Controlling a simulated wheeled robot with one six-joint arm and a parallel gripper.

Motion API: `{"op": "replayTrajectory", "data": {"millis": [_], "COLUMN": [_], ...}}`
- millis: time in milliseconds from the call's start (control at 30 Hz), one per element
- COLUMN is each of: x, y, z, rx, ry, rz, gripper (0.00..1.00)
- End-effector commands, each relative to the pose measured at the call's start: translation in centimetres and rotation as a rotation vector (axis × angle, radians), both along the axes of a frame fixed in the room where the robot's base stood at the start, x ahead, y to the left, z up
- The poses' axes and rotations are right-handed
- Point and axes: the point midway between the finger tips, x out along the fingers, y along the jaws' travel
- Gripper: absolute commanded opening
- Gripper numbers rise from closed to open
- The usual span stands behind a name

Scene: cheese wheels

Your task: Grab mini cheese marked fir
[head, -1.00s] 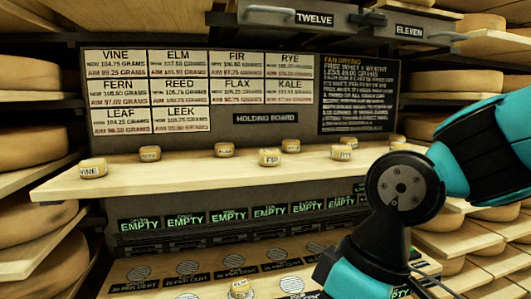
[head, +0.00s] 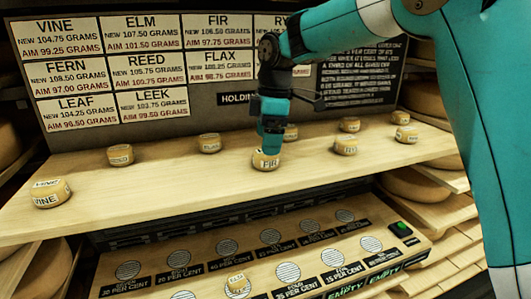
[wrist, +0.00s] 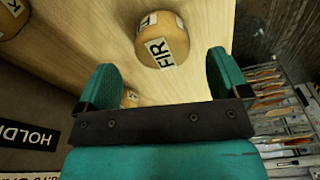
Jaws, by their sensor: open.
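The mini cheese marked FIR (head: 266,160) is a small yellow round with a white label, on the wooden shelf (head: 120,190) near its front edge. My gripper (head: 271,140) is right by it in the head view, seeming to be just above or behind it. In the wrist view the FIR cheese (wrist: 162,42) lies ahead of my gripper (wrist: 163,75), roughly centred and beyond the fingertips. The teal fingers are apart with nothing between them.
Other mini cheeses share the shelf: VINE (head: 50,193) at left, one at right (head: 345,146) and several behind. The holding board (head: 235,98) stands behind the shelf. Below is a panel with round grates (head: 225,246) and one mini cheese (head: 238,285).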

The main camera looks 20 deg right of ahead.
Motion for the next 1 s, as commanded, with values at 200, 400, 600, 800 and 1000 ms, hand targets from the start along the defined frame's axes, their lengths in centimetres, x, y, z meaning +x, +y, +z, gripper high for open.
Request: {"op": "replayTrajectory", "data": {"millis": [200, 400, 600, 800, 1000], "x": [-0.2, -0.1, -0.1, -0.1, -0.1], "y": [0.4, 0.3, 0.3, 0.3, 0.3], "z": [-3.2, -4.5, -4.5, -4.4, -4.4], "rx": [0.000, -0.001, 0.000, 0.000, 0.000], "ry": [0.004, 0.000, -0.001, -0.001, -0.001], "rz": [-0.001, -0.003, -0.004, -0.004, -0.004], "gripper": [0.93, 0.93, 0.84, 0.38, 0.38]}}
